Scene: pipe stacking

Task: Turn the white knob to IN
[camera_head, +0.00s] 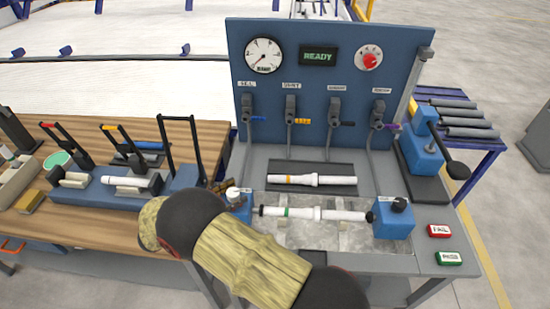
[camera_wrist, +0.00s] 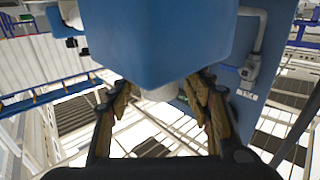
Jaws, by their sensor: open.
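The white knob (camera_head: 233,193) sits on top of the left blue block (camera_head: 241,212) at the left end of the test bench. In the wrist view, the white knob (camera_wrist: 160,93) shows partly below a large blue body, between my fingertips. My gripper (camera_head: 222,187) is at the knob's left side in the head view, partly hidden by my arm. In the wrist view my gripper (camera_wrist: 163,92) is open, with one finger on each side of the knob. I cannot tell whether the fingers touch it. The IN mark is not readable.
A matching blue block with a black knob (camera_head: 400,204) stands at the right. A pipe with a green band (camera_head: 300,213) lies between the blocks, and another pipe (camera_head: 312,180) lies behind. The gauge panel (camera_head: 325,75) stands at the back. A wooden table (camera_head: 60,215) is left.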

